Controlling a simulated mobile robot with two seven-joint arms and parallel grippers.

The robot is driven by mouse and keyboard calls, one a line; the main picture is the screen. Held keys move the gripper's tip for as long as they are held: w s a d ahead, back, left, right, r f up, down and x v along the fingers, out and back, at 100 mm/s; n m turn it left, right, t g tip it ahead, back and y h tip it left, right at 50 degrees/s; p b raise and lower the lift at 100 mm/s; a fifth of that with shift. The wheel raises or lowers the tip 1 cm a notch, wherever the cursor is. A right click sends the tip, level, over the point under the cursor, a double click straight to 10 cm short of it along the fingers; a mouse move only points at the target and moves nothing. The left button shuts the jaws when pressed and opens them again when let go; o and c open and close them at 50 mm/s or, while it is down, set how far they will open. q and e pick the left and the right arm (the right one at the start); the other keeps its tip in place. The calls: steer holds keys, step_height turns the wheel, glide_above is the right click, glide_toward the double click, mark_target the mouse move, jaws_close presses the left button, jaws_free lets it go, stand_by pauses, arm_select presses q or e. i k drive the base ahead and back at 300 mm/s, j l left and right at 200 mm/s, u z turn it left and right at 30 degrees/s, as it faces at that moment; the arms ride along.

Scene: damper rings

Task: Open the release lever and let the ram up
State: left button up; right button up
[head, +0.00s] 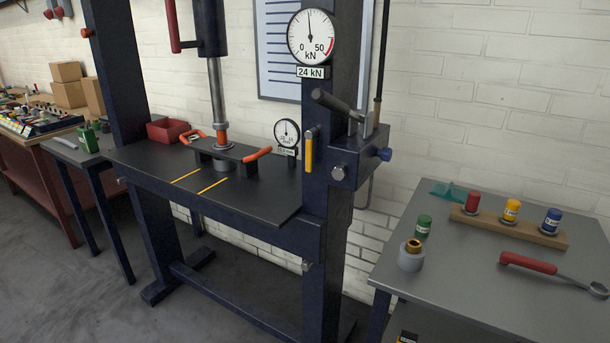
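A dark blue press frame stands in the middle of the head view. A yellow lever (309,151), which looks like the release lever, hangs straight down on the front of its right upright. The silver ram (216,92) reaches down from the cylinder (208,28). Its lower end meets an orange and grey stack (222,133) at a dark plate with orange handles (257,154); I cannot tell whether they touch. The large round gauge (310,37) has its needle near upright, above a "24 kN" label (313,72). Neither of my grippers is in view.
A pump block with a dark handle (334,105) sits on the right upright. A small dial (287,134) and a red bin (168,131) stand on the press bed. The right table (465,275) holds coloured containers in a wooden rack, a ringed part and a red-handled tool (528,263).

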mark_target(310, 135)
steer(key=j+z, duration=0.1)
steer(key=z, duration=0.25)
steer(key=j+z, duration=0.1)
steer(key=z, duration=0.25)
steer(key=i+j+z, duration=0.1)
steer(key=z, duration=0.2)
steer(key=j+z, duration=0.3)
steer(key=k+j+z, duration=0.1)
steer(key=j+z, duration=0.2)
steer(key=j, duration=0.15)
steer(key=j+z, duration=0.1)
steer(key=j, duration=0.3)
steer(key=k+j+z, duration=0.1)
steer(key=j, duration=0.3)
steer(key=k+j+z, duration=0.1)
steer(key=j, duration=0.3)
steer(key=k+j+z, duration=0.1)
steer(key=j, duration=0.25)
steer(key=k, duration=0.1)
